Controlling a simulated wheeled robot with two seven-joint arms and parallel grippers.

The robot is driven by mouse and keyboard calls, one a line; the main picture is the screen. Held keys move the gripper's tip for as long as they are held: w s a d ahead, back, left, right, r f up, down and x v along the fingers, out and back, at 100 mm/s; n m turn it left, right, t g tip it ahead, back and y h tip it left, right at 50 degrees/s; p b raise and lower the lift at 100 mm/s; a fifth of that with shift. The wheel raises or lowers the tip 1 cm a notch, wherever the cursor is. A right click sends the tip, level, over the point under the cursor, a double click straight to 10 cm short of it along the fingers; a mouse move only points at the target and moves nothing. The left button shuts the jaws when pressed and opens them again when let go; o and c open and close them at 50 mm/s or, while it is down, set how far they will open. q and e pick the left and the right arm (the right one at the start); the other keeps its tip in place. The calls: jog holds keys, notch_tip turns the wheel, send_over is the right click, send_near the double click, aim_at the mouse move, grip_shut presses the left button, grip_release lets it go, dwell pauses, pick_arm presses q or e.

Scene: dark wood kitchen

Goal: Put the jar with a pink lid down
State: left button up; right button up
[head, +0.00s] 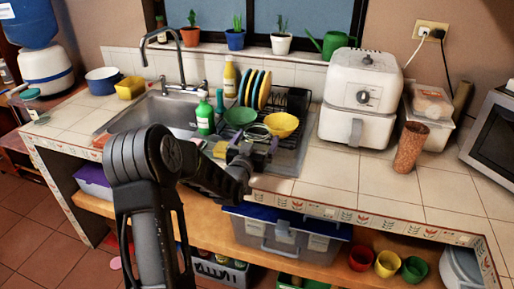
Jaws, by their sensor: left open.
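My left gripper (254,148) is at the counter's front edge by the dish rack, with its arm reaching in from the lower middle. Its fingers are small in the picture and look apart. A clear, round-rimmed glass-like item (258,131) shows just behind the fingers; I cannot tell if it is the jar or whether it touches them. No pink lid can be made out clearly on the counter. My right gripper is not in view.
A dish rack (290,155) holds plates, a green bowl (240,116) and a yellow bowl (281,124). A green bottle (205,117) stands by the sink. A white air fryer (358,95) stands to the right. Tiles (335,178) before it are clear.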

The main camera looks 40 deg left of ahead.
aim_at(260, 133)
pick_arm(q)
jog(key=x, duration=0.3)
jog(key=shift+w+a+p, duration=0.1)
jog(key=shift+p, duration=0.25)
jog(key=shift+r, duration=0.1)
jog(key=c, duration=2.1)
notch_tip(260, 133, up, 10)
jog(key=b, duration=0.2)
